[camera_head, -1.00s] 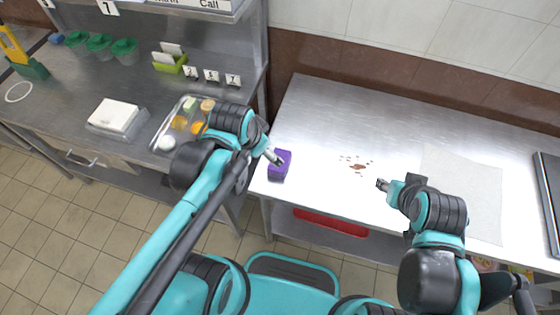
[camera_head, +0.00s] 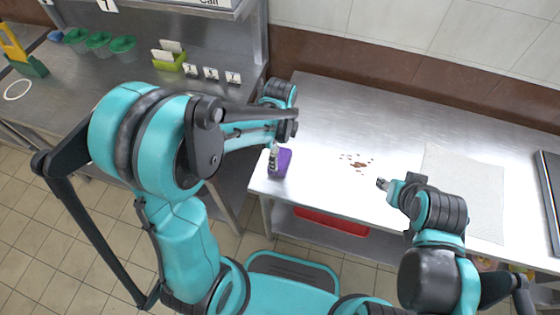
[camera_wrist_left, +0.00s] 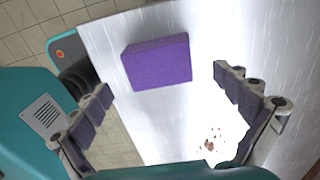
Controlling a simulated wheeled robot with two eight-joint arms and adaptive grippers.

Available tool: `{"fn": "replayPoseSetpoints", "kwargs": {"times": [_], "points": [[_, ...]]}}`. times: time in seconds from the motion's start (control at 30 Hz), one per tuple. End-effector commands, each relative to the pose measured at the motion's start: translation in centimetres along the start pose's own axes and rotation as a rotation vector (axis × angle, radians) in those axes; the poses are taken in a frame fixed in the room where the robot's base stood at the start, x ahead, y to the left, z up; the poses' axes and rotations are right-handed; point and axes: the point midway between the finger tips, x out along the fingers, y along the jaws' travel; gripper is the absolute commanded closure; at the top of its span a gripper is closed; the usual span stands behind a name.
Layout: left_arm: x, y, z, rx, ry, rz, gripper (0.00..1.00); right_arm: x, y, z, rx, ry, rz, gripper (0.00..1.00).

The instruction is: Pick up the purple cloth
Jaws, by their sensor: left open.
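The purple cloth (camera_head: 281,162) is a small block-like folded piece at the left front edge of the steel table. In the left wrist view the cloth (camera_wrist_left: 157,62) lies flat on the table, ahead of and between the fingers. My left gripper (camera_head: 273,157) is at the cloth's left side in the head view, partly hidden by my arm. In the left wrist view my left gripper (camera_wrist_left: 165,88) has its fingers wide apart and nothing between them. My right gripper (camera_head: 382,184) is over the table, well right of the cloth; its fingers are too small to read.
Brown crumbs or stains (camera_head: 357,161) lie on the table (camera_head: 330,110) right of the cloth. A pale textured sheet (camera_head: 465,190) covers the table's right part, with a dark tray (camera_head: 550,195) beyond it. A steel counter (camera_head: 70,100) with green containers (camera_head: 98,44) stands at left.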

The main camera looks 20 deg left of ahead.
Motion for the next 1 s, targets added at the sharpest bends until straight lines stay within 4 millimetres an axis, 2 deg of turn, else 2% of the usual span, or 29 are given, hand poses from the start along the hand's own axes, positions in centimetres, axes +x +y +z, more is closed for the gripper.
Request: {"fn": "replayPoseSetpoints", "kwargs": {"times": [0.1,0.23,0.5,0.6,0.7,0.77,0.8,1.0], "points": [[2.1,-0.1,0.0,-0.001,0.0,0.0,0.0,1.1,0.0,0.8,0.0,0.0,0.0,0.6],[4.0,-0.1,0.0,-0.001,0.0,-0.001,0.0,1.8,0.0,1.3,0.0,0.0,0.0,0.6],[4.3,-0.1,0.0,-0.002,0.0,-0.001,0.0,1.8,0.0,1.3,0.0,0.0,0.0,0.6],[4.3,-0.1,0.0,-0.002,0.0,-0.001,0.26,1.8,0.0,1.3,0.0,0.0,0.0,0.6],[4.3,-0.1,0.0,-0.002,0.0,-0.001,0.48,1.8,0.0,1.3,0.0,0.0,0.0,0.6],[4.3,-0.1,0.0,-0.002,0.0,-0.001,0.48,1.8,0.0,1.3,0.0,0.0,0.0,0.6],[4.3,-0.1,0.0,-0.002,0.0,-0.001,0.53,1.8,0.0,1.3,0.0,0.0,0.0,0.6],[4.2,-0.1,0.0,-0.002,0.0,-0.001,0.53,1.8,0.0,1.3,0.0,0.0,0.0,0.6]]}}
